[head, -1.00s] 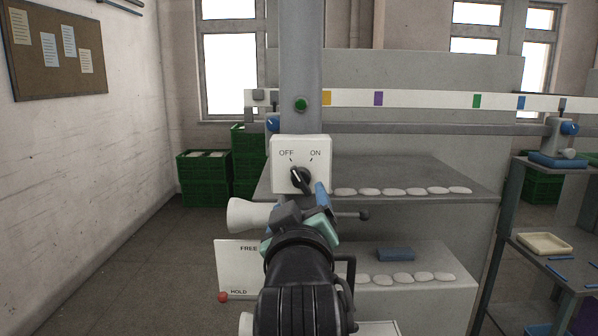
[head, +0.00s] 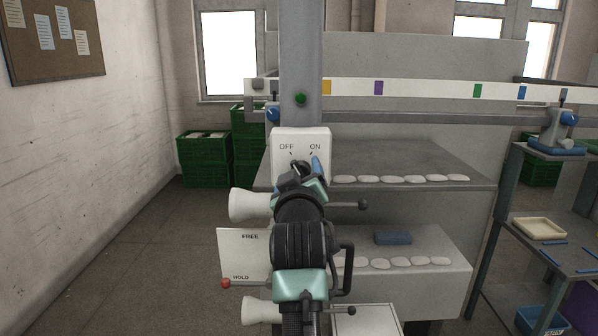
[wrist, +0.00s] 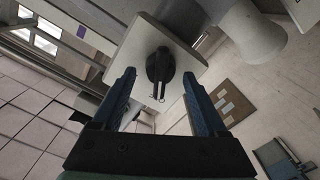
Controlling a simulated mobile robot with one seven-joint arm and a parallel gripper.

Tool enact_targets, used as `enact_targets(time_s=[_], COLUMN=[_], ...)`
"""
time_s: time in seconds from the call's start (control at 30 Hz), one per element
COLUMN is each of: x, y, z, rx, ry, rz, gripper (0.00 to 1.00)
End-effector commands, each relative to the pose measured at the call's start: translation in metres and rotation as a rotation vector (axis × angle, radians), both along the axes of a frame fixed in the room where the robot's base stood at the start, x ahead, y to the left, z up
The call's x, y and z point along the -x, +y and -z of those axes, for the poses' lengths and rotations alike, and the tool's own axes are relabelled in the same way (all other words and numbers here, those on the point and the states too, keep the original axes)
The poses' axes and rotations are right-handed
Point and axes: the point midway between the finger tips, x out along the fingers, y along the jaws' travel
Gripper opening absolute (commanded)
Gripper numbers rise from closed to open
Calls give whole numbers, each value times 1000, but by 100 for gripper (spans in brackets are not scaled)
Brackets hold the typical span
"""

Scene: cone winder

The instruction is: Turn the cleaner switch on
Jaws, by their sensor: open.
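The cleaner switch is a black rotary knob (wrist: 158,66) on a white plate (head: 300,138) marked OFF at left and ON at right. The plate is on a grey post. My gripper (head: 305,168) is in front of the plate's lower half and hides most of the knob in the head view, so its present setting is hard to read there. In the wrist view my gripper (wrist: 158,76) is open, with one blue finger on each side of the knob and a gap on both sides. I cannot tell how far the fingertips reach along the knob.
A white cone (head: 248,205) sticks out left below the switch. A FREE/HOLD plate (head: 243,252) with a red knob is lower left. A shelf (head: 400,160) with white pieces extends right. A green button (head: 301,99) is above. Open floor lies left.

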Motion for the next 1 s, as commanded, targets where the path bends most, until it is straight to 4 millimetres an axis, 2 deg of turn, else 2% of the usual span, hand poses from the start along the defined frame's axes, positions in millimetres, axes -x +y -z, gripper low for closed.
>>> enact_targets(time_s=[0.2,0.6,0.63,1.0], x=[0,0,0,0], y=[0,0,0,0], z=[0,0,0,0], rx=[0,0,0,-46], ry=[-1,0,0,0], rz=[0,0,0,-1], gripper=[76,4,0,0])
